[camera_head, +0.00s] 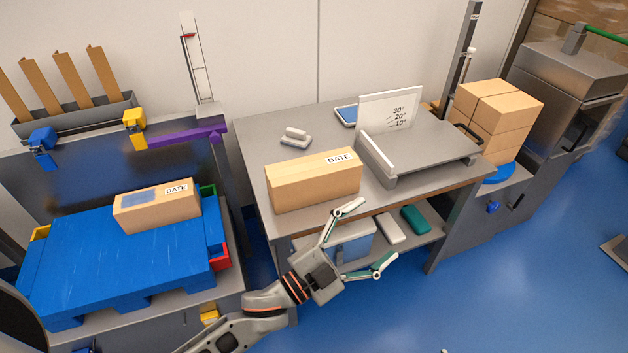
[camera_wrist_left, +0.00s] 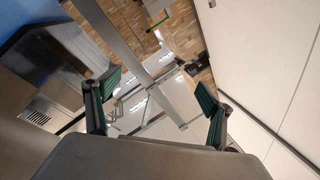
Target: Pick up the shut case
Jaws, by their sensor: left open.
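No object is clearly marked as the shut case. A teal case-like block (camera_head: 415,219) and a pale grey one (camera_head: 391,229) lie side by side on the shelf under the middle table. A small pale grey object (camera_head: 295,138), perhaps a case, lies on the tabletop; I cannot tell whether it is shut. My left gripper (camera_head: 377,229) is open and empty in front of the table's front edge, its fingers spread and apart from these things. In the left wrist view its green-padded fingers (camera_wrist_left: 158,90) are wide apart with nothing between them. My right gripper does not show.
A long carton (camera_head: 313,181) stands at the table's front left, beside a grey raised platform (camera_head: 424,150). A bluish-grey box (camera_head: 347,243) sits on the lower shelf behind my gripper. A blue pallet (camera_head: 110,253) carries another carton (camera_head: 157,206) at left.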

